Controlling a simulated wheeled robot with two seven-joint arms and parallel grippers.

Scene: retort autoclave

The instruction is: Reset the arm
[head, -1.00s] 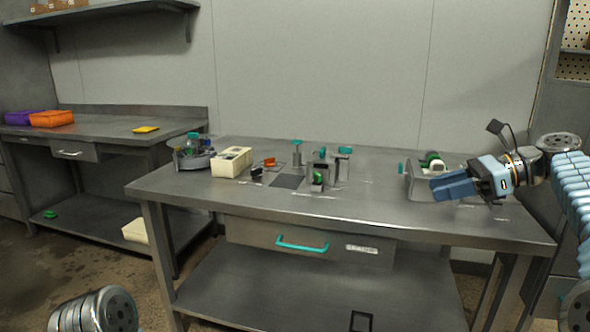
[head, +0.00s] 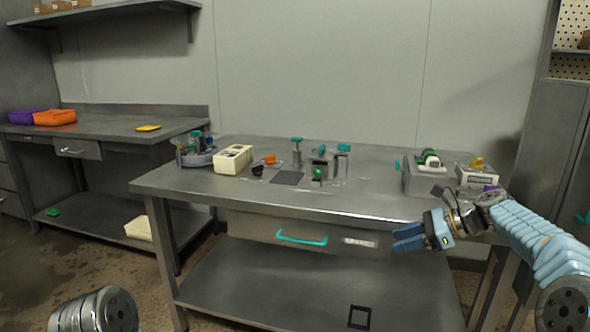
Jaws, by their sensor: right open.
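My right gripper (head: 408,238) is in the head view at the lower right, in front of the metal table's (head: 350,206) front edge and right of the drawer. Its blue fingers point left. The fingers are apart with nothing seen between them. My right arm comes in from the right edge, bent. My left gripper is not in view; only a rounded grey part of my left arm shows at the lower left.
On the table stand a cream box (head: 233,159), a round grey carousel (head: 196,158), small teal-topped fixtures (head: 297,152), a grey holder (head: 425,178) and a device with a yellow top (head: 477,173). A drawer with a teal handle (head: 302,239) is beneath. A side bench (head: 110,133) stands left.

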